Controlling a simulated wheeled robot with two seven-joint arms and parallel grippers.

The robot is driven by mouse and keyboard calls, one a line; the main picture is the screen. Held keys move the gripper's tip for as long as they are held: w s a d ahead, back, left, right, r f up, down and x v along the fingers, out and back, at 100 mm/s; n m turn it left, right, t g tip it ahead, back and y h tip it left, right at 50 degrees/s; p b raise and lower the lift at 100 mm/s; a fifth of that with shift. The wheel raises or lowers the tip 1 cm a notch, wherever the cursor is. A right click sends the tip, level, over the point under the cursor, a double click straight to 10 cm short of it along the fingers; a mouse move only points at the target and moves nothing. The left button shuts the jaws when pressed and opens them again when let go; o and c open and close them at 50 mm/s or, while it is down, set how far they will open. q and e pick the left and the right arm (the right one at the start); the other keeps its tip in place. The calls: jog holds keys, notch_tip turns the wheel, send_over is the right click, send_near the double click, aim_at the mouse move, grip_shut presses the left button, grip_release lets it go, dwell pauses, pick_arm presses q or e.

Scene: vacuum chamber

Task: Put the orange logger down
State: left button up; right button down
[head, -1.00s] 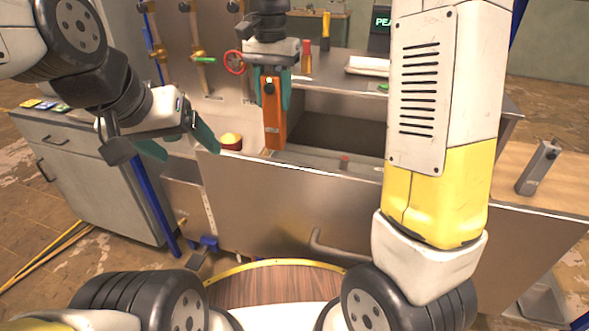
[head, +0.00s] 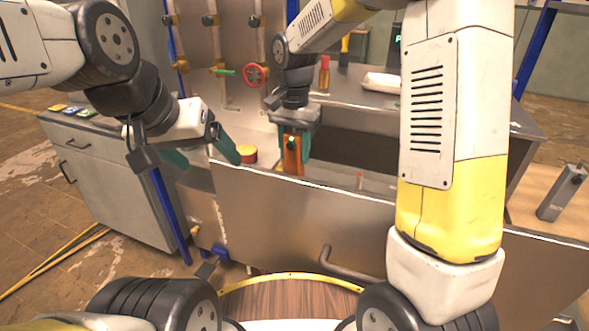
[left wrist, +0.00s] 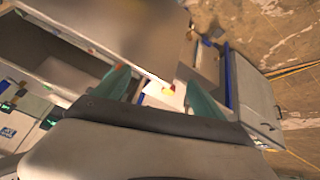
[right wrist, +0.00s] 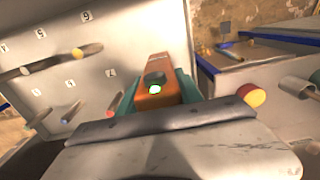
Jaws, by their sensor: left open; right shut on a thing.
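The orange logger (head: 292,157) is an upright orange block with a dark round part and a small light on its face. My right gripper (head: 293,150) is shut on it, just behind the steel front panel, which hides its lower end. In the right wrist view the logger (right wrist: 157,92) stands between the two teal fingers. I cannot tell whether its bottom touches a surface. My left gripper (head: 205,155) is open and empty, to the left of the logger and above the panel's left end. Its teal fingers (left wrist: 150,92) show apart in the left wrist view.
A steel front panel (head: 300,225) with a bar handle stands before an open dark cavity (head: 350,150). A red-yellow round cap (head: 246,154) is left of the logger. A grey device (head: 562,192) stands on the right-hand wooden top. A red valve wheel (head: 255,75) is behind.

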aim_at(295, 171)
jog(key=shift+f, duration=3.1)
jog(key=c, duration=0.8)
grip_release()
